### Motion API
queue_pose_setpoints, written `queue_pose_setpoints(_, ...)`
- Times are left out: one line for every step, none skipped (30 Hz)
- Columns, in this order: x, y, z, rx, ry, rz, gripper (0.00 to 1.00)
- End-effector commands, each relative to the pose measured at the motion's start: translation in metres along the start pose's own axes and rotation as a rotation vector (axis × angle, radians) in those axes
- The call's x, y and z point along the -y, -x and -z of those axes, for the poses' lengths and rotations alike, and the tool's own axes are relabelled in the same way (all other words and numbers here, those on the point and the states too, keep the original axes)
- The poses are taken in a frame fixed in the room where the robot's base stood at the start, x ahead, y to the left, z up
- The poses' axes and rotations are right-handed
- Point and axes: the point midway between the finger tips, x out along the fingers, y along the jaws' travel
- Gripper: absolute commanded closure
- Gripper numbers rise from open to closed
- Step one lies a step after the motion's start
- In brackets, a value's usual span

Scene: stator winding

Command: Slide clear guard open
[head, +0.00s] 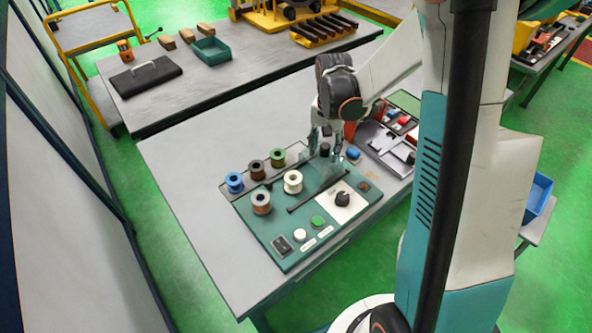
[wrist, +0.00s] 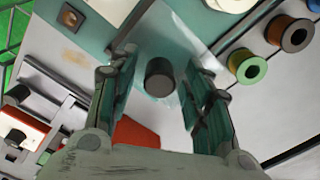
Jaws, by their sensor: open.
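The clear guard (head: 312,178) is a see-through panel at the back of the teal winder panel (head: 262,232), beside the spools. It also shows as a pale see-through sheet in the wrist view (wrist: 178,42). A dark round knob (wrist: 160,77) stands at the guard, and it also shows in the head view (head: 325,149). My gripper (head: 330,155) is open over the guard's far end. In the wrist view its fingers (wrist: 158,68) stand on either side of the knob, with gaps visible. Whether the knob is fixed to the guard is hard to tell.
Several wire spools, including a white one (head: 292,182) and a blue one (head: 234,182), stand left of the guard. A black rotary dial (head: 342,199) and a green button (head: 318,221) are in front. A parts tray (head: 378,140) lies right of my gripper. The left tabletop is clear.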

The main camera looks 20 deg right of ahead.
Motion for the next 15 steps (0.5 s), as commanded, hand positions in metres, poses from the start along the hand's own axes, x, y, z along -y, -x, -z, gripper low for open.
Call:
queue_pose_setpoints(0.0,0.0,0.0,0.0,0.0,0.0,0.55)
queue_pose_setpoints(0.0,0.0,0.0,0.0,0.0,0.0,0.55)
queue_pose_setpoints(0.0,0.001,0.0,0.0,0.0,0.0,0.55)
queue_pose_setpoints(0.0,0.002,0.0,0.0,0.0,0.0,0.55)
queue_pose_setpoints(0.0,0.003,0.0,0.0,0.0,0.0,0.55)
queue_pose_setpoints(0.0,0.005,0.0,0.0,0.0,0.0,0.55)
queue_pose_setpoints(0.0,0.007,0.0,0.0,0.0,0.0,0.55)
queue_pose_setpoints(0.0,0.009,0.0,0.0,0.0,0.0,0.55)
queue_pose_setpoints(0.0,0.012,0.0,0.0,0.0,0.0,0.55)
queue_pose_setpoints(0.0,0.014,0.0,0.0,0.0,0.0,0.55)
queue_pose_setpoints(0.0,0.017,0.0,0.0,0.0,0.0,0.55)
queue_pose_setpoints(0.0,0.02,0.0,0.0,0.0,0.0,0.55)
queue_pose_setpoints(0.0,0.022,0.0,0.0,0.0,0.0,0.55)
queue_pose_setpoints(0.0,0.024,0.0,0.0,0.0,0.0,0.55)
queue_pose_setpoints(0.0,0.027,0.0,0.0,0.0,0.0,0.55)
